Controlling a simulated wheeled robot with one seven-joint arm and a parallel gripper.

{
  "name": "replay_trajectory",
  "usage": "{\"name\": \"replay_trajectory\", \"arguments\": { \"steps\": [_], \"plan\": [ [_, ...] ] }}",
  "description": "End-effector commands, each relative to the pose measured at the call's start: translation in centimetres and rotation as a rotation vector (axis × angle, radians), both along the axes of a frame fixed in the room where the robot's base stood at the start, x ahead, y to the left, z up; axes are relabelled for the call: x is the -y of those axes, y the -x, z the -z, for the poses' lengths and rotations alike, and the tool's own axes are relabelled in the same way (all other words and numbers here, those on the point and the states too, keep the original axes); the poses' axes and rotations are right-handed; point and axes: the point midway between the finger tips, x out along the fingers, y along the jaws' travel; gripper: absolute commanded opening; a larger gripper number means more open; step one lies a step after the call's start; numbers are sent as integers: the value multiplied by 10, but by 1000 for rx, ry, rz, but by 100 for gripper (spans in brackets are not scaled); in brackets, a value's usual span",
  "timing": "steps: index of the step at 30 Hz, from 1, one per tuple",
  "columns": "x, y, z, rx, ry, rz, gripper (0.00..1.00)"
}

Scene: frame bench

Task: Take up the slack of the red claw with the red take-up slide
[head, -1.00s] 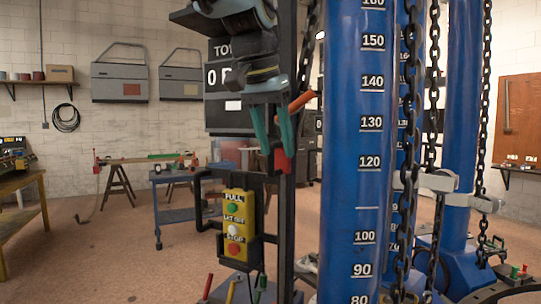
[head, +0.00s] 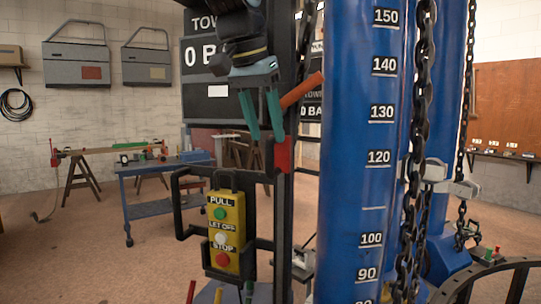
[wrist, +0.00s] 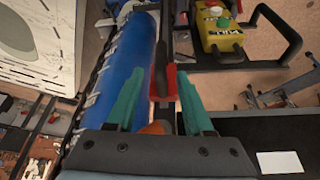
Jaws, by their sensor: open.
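A red block (head: 283,153) sits on the dark upright post (head: 285,215) in the head view; it looks like the red take-up slide. It also shows between the fingers in the wrist view (wrist: 163,82). An orange-red bar (head: 301,90) slants up to the right just above it, and part of it shows low between the fingers in the wrist view (wrist: 155,127). My gripper (head: 267,139) is open, its teal fingers pointing down beside the red block. In the wrist view its fingers (wrist: 162,73) lie either side of the red part, with gaps. I cannot make out the red claw.
A yellow button box (head: 226,235) with a black guard bar hangs below left of my gripper. A blue scaled column (head: 365,190) stands close on the right, with hanging chains (head: 420,130). Small coloured levers (head: 191,291) stand below. A blue cart (head: 150,180) is behind left; open floor lies between.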

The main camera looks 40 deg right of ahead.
Motion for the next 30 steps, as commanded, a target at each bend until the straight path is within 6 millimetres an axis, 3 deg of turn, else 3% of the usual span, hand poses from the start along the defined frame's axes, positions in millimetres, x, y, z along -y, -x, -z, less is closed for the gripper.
{"name": "replay_trajectory", "arguments": {
  "steps": [6,12,23,30],
  "plan": [
    [14,-5,37,-2,-4,1,52],
    [23,-9,58,-1,-3,0,52],
    [25,-10,65,0,0,0,52],
    [25,-10,64,0,0,0,28]
  ]
}}
